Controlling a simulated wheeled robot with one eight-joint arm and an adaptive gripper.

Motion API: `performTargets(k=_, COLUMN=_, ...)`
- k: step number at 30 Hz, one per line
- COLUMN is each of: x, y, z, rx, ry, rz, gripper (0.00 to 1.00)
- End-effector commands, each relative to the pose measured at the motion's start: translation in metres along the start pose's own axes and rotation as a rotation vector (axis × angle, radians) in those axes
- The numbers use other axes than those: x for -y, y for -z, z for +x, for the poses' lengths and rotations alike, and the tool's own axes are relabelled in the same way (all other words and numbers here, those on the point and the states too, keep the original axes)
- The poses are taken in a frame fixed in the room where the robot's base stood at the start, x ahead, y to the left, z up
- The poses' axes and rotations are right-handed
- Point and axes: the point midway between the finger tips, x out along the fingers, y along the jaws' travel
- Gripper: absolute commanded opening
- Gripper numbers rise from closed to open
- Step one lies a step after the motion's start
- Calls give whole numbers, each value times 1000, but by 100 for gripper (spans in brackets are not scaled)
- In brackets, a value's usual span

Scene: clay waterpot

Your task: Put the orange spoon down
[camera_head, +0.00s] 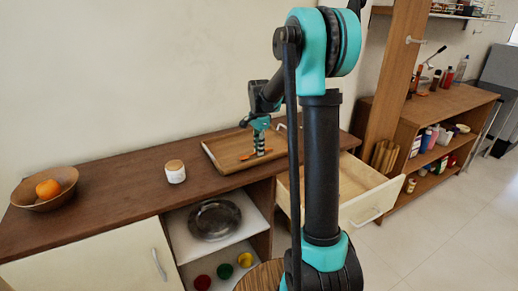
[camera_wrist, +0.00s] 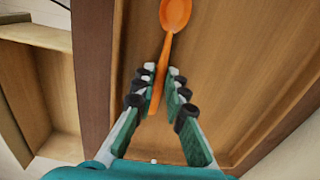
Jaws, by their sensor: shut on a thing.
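The orange spoon (camera_wrist: 174,17) is in my gripper (camera_wrist: 161,78) in the wrist view. Its handle runs between the two fingertips and its bowl points to the top of that view. In the head view, my gripper (camera_head: 260,151) points down over the wooden tray (camera_head: 222,152) on the counter. The orange spoon (camera_head: 246,156) shows there as small bits of orange beside the fingertips. The tray (camera_wrist: 228,75) fills most of the wrist view under the spoon. I cannot tell whether the spoon touches the tray.
The brown counter (camera_head: 112,200) holds a white jar (camera_head: 175,172) with a wooden lid and a bowl (camera_head: 28,191) with an orange fruit (camera_head: 47,188). An open drawer (camera_head: 352,184) juts out below the tray. The counter between bowl and jar is clear.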

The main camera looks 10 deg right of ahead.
Motion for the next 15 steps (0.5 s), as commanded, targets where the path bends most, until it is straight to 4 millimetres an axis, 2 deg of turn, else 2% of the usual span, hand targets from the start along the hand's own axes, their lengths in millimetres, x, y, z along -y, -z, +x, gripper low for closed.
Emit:
performTargets(k=1, x=0, y=0, z=2, rx=0, ry=0, rz=0, gripper=0)
performTargets(k=2, x=0, y=0, z=1, rx=0, ry=0, rz=0, gripper=16)
performTargets(k=6, x=0, y=0, z=1, rx=0, ry=0, rz=0, gripper=33)
performTargets(k=15, x=0, y=0, z=0, rx=0, ry=0, rz=0, gripper=33)
